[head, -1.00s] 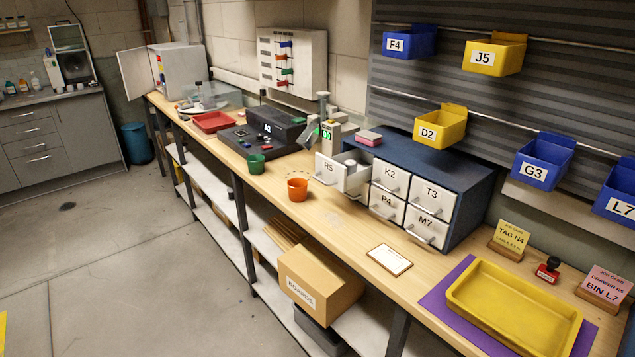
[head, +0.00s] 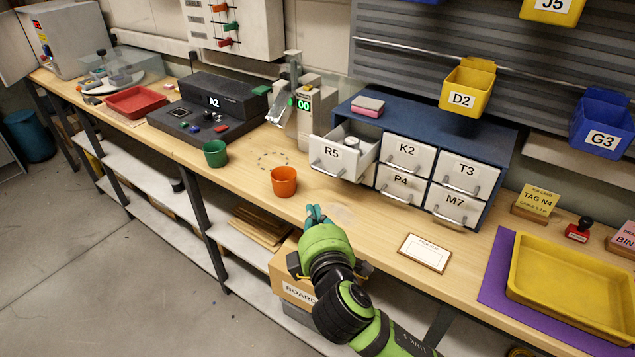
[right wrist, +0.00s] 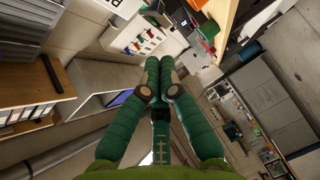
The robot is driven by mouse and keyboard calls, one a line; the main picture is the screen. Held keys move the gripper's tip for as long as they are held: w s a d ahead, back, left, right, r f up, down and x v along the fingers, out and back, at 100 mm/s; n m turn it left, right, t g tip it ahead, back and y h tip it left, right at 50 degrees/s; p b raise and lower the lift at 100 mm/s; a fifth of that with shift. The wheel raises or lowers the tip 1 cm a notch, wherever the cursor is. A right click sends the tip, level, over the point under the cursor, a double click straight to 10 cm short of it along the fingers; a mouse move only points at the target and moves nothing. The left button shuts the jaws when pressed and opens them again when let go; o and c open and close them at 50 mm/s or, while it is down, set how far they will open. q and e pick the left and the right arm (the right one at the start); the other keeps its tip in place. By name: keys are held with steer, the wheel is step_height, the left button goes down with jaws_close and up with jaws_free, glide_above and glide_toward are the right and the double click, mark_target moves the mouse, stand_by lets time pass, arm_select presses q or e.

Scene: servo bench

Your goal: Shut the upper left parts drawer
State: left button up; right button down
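The blue parts cabinet (head: 480,122) stands on the bench in the head view. Its upper left drawer, R5 (head: 330,157), is pulled out, with a pale round thing (head: 351,143) inside. Drawers K2 (head: 407,151), P4 (head: 400,182), T3 (head: 466,171) and M7 (head: 453,203) sit flush. My right gripper (head: 315,212) is at the bench's front edge, in front of and apart from R5. In the right wrist view its green fingers (right wrist: 159,64) lie together with nothing seen between them. My left gripper is not in view.
An orange cup (head: 284,182) stands between my right gripper and the scale-like device (head: 309,112). A green cup (head: 215,153) is further left. A pink-topped block (head: 367,106) lies on the cabinet. A framed card (head: 424,253) lies on the bench in front of the cabinet.

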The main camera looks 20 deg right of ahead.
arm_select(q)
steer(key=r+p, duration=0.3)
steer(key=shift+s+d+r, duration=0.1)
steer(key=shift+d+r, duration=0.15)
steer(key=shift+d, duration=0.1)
arm_select(e)
steer(key=d+x, duration=0.3)
steer(key=x, duration=0.9)
steer(key=shift+w, duration=0.1)
steer(key=w+d, duration=0.2)
steer(key=d, duration=0.1)
steer(key=w+d, duration=0.2)
steer(key=d, duration=0.1)
steer(key=w+d+b, duration=0.1)
steer(key=w+d, duration=0.1)
steer(key=shift+w+d, duration=0.35)
steer(key=shift+d, duration=0.05)
steer(key=shift+w+d, duration=0.25)
steer(key=shift+d, duration=0.05)
steer(key=shift+d+r, duration=0.1)
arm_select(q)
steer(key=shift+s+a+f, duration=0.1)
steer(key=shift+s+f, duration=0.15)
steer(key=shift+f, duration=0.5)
